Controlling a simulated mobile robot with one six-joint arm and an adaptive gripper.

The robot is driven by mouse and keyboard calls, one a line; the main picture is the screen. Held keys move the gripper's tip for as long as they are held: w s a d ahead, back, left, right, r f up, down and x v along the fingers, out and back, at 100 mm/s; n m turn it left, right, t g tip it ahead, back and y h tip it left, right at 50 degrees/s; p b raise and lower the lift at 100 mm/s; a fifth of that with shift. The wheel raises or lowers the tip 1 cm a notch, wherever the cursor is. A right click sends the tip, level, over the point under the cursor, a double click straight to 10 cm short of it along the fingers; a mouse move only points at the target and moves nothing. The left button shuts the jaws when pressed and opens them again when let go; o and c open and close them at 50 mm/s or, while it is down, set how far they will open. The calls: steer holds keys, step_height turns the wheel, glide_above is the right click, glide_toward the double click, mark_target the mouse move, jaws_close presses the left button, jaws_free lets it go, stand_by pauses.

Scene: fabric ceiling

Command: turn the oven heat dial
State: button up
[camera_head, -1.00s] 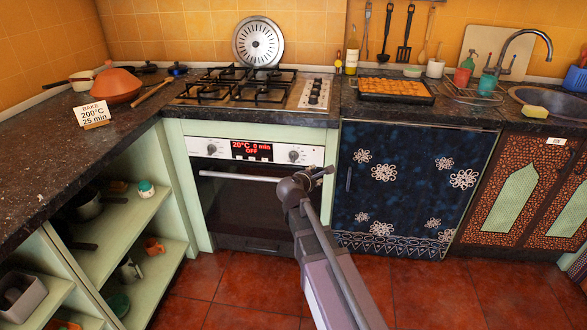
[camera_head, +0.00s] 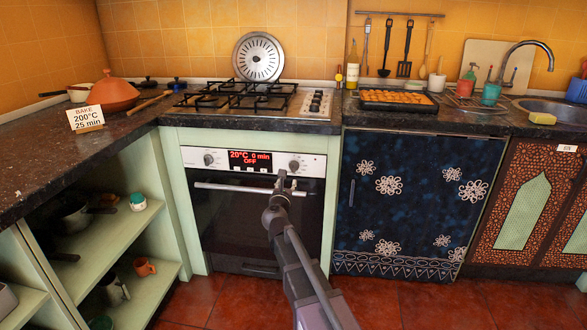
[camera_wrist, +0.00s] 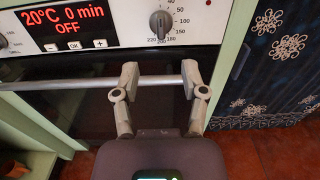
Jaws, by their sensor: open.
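The oven (camera_head: 260,225) has a white control panel with a red display (camera_head: 250,161) reading 20°C, 0 min, OFF. The heat dial (camera_head: 294,165) is the right-hand knob; in the wrist view the dial (camera_wrist: 161,20) is grey with a temperature scale up to 220 around it. My gripper (camera_head: 283,180) is in front of the panel, appearing just below the dial. In the wrist view my gripper (camera_wrist: 160,72) is open and empty, its fingers apart, with the dial above the gap between them. The fingers overlap the oven handle (camera_wrist: 95,83) in the picture; contact cannot be told.
Another knob (camera_head: 208,159) is left of the display. A card (camera_head: 86,117) on the counter reads BAKE 200°C 25 min. The hob (camera_head: 245,97) is above the oven. A tray of food (camera_head: 397,100) stands to the right. Open shelves (camera_head: 125,225) are at the left.

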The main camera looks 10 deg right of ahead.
mark_target(294, 165)
steer(key=shift+w, duration=0.1)
steer(key=x, duration=1.3)
steer(key=shift+w+d+f, duration=0.1)
steer(key=shift+w+d, duration=0.05)
steer(key=shift+w, duration=0.15)
steer(key=shift+d, duration=0.1)
jaws_close()
